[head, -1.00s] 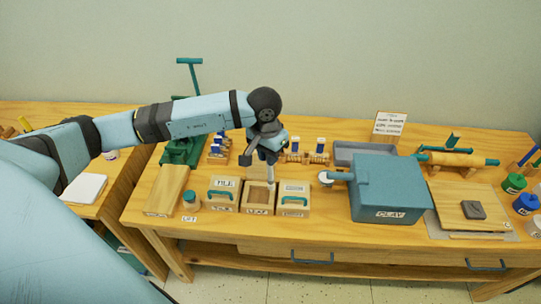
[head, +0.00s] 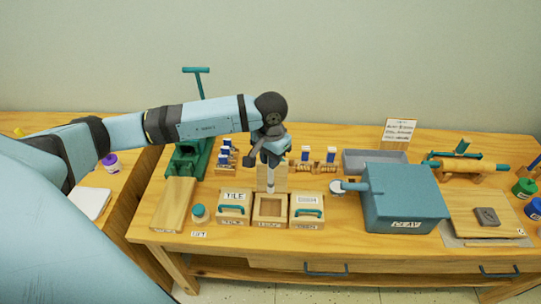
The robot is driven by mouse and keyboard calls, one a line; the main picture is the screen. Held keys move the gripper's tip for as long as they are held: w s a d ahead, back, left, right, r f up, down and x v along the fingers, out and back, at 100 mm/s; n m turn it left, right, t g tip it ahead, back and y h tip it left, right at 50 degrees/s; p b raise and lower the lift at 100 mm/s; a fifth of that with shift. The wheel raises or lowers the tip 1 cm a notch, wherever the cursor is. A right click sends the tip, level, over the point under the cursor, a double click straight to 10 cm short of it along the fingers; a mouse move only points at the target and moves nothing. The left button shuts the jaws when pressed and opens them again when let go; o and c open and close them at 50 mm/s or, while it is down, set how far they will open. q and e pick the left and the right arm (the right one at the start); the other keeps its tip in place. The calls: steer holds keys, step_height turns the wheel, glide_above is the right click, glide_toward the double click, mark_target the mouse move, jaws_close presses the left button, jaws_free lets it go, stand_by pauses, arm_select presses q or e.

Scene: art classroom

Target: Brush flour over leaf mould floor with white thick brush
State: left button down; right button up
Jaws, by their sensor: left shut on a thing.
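The leaf mould (head: 256,216) is a small open wooden box in the middle of a row of three, with a bare brown floor. A jar with a teal lid (head: 198,212) stands left of the moulds by a small card reading like "LIFT". I cannot make out flour. My right gripper is out of view.
The lidded tile mould (head: 233,208) is at left and another lidded mould (head: 307,212) at right, both with teal handles. A wooden board (head: 175,205) lies further left. The big teal clay box (head: 404,200) is to the right. A grey tray (head: 365,161) lies behind.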

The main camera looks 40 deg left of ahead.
mark_target(270, 183)
arm_select(q)
step_height(270, 183, down, 6)
steer(key=shift+f+b, duration=0.1)
steer(key=shift+b, duration=0.75)
step_height(270, 183, down, 3)
steer(key=b, duration=0.4)
steer(key=shift+f, duration=0.2)
steer(key=shift+b, duration=0.4)
steer(key=shift+f+b, duration=0.55)
steer(key=shift+b, duration=0.15)
stand_by(0.4)
steer(key=shift+a, duration=0.1)
